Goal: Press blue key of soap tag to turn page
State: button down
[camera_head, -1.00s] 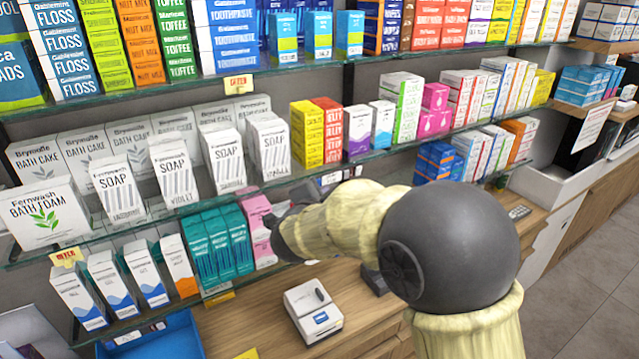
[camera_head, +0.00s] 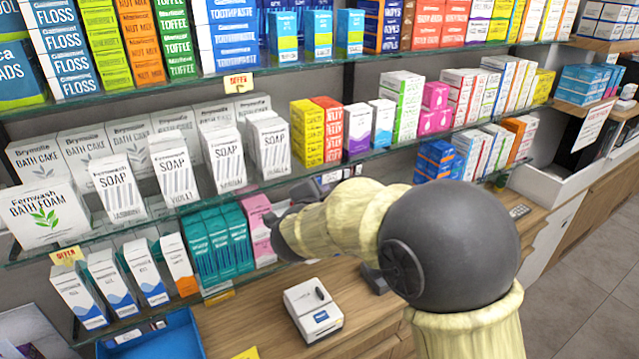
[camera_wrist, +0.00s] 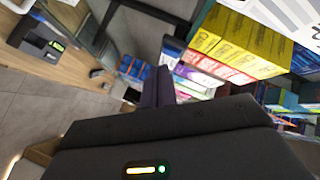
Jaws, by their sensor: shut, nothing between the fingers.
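White soap boxes (camera_head: 172,175) with grey stripes stand in a row on the middle glass shelf in the head view. A small dark and white tag (camera_head: 332,177) sits at that shelf's edge, right of the soap boxes and just above my arm. I cannot tell whether it is the soap tag, and I cannot make out a blue key. My gripper (camera_head: 277,222) is shut and empty, just below the shelf edge near the pink box. My forearm partly hides that area. In the wrist view the dark gripper body fills the bottom.
Teal boxes (camera_head: 222,245) and a pink box (camera_head: 260,225) stand on the lower shelf close to my gripper. A white card device (camera_head: 313,311) sits on the wooden counter. A blue tray (camera_head: 155,338) lies at lower left. Yellow boxes (camera_wrist: 230,42) show in the wrist view.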

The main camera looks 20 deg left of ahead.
jog(key=shift+w+a, duration=0.1)
jog(key=shift+a, duration=0.05)
dwell(0.7)
jog(key=shift+w+a, duration=0.15)
jog(key=shift+a, duration=0.05)
jog(key=shift+w+a+p, duration=0.3)
jog(key=shift+a, duration=0.05)
dwell(1.0)
jog(key=shift+s+d+b, duration=0.55)
jog(key=shift+s+d, duration=0.05)
jog(key=shift+d, duration=0.1)
dwell(0.3)
jog(key=s+d+b, duration=0.2)
jog(key=s+d, duration=0.1)
jog(key=shift+s+d, duration=0.15)
jog(key=shift+d, duration=0.25)
